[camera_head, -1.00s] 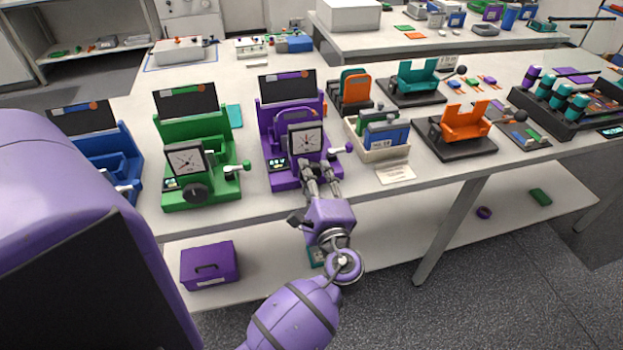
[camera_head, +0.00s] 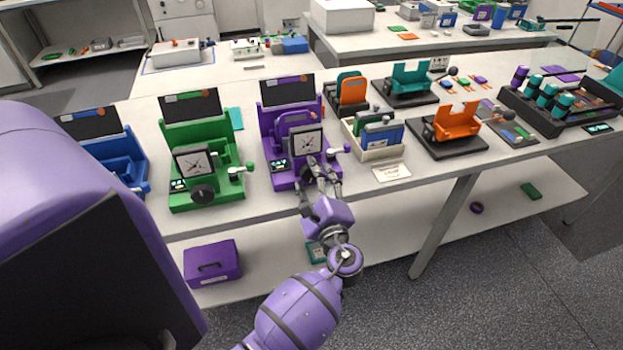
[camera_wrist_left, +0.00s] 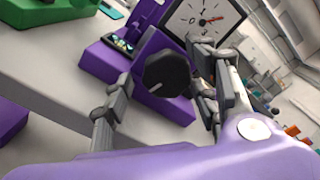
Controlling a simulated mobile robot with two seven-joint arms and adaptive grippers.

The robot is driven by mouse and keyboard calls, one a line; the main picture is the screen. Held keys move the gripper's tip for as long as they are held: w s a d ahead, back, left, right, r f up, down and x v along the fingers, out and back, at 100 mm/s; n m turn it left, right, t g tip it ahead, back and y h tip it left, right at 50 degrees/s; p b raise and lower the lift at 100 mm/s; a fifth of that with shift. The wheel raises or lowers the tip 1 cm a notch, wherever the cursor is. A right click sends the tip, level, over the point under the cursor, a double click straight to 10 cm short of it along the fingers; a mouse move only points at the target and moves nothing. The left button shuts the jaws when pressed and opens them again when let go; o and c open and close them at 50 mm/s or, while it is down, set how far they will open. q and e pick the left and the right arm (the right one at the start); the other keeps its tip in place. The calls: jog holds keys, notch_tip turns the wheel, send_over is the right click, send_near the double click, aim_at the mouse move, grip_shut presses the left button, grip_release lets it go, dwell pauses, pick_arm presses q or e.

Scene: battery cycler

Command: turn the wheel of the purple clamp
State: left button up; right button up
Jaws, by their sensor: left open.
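The purple clamp (camera_head: 268,128) stands on the front bench with a dial gauge (camera_head: 305,142) on its front. Its wheel, a dark knob with a pale mark, shows in the left wrist view (camera_wrist_left: 167,73) below the gauge. In the head view the wheel is hidden by my gripper. My left gripper (camera_head: 320,172) is at the clamp's front, below the gauge. In the left wrist view my left gripper (camera_wrist_left: 168,88) is open, and the wheel appears between its two fingers. I cannot tell whether they touch it. My right gripper is out of view.
A green clamp (camera_head: 205,150) with a dark wheel (camera_head: 203,193) and a blue clamp (camera_head: 118,155) stand to the left. A cream bin (camera_head: 375,153) and an orange holder (camera_head: 457,122) stand to the right. A white lever (camera_head: 335,150) sticks out right of the gauge.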

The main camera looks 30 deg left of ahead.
pick_arm(q)
jog(key=v, duration=1.2)
dwell(0.7)
